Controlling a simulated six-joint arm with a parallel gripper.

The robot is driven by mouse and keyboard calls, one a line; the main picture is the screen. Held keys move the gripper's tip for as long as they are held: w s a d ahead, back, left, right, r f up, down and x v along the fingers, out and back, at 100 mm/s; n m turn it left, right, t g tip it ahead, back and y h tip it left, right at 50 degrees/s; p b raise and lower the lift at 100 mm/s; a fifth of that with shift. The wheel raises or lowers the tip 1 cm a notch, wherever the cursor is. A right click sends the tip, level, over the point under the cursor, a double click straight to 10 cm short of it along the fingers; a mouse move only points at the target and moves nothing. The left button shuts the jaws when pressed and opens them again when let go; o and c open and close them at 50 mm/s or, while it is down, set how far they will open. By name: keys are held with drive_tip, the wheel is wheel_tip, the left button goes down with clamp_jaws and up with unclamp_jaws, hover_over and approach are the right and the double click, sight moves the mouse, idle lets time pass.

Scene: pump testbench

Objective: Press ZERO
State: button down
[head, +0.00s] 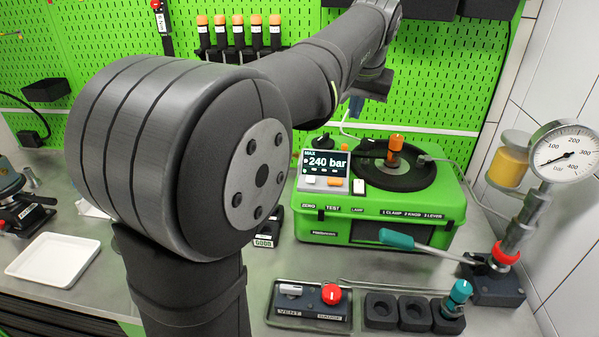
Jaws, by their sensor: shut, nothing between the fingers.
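The green pump tester (455,205) stands on the bench right of centre. Its tilted display (327,162) reads "MAX 240 bar". A small pale button (310,180) sits below the display, above the ZERO label (308,205) on the case front. An orange button (334,182) is beside it, above the TEST label. A white switch (358,186) is further right, above LAMP. My arm crosses in front and rises towards the back; I cannot make out my gripper or its fingers, nor their distance from the ZERO button.
A black round dish with an orange-topped post (395,150) is on the tester. A teal-handled lever (397,239) juts out in front. A pressure gauge (566,155) stands at right. A VENT block with a red knob (331,294) and a white tray (52,258) are on the bench.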

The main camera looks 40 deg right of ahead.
sight(313, 181)
drive_tip(key=w+a+f+t+y, duration=0.1)
drive_tip(key=a+t, duration=0.4)
drive_tip(key=a, duration=0.5)
wheel_tip(313, 181, down, 2)
drive_tip(key=shift+w+f+n+y, duration=0.1)
drive_tip(key=shift+w+n+y, duration=0.2)
drive_tip(key=shift+w+y, duration=0.15)
drive_tip(key=shift+f, duration=4.4)
drive_tip(key=shift+f, duration=0.4)
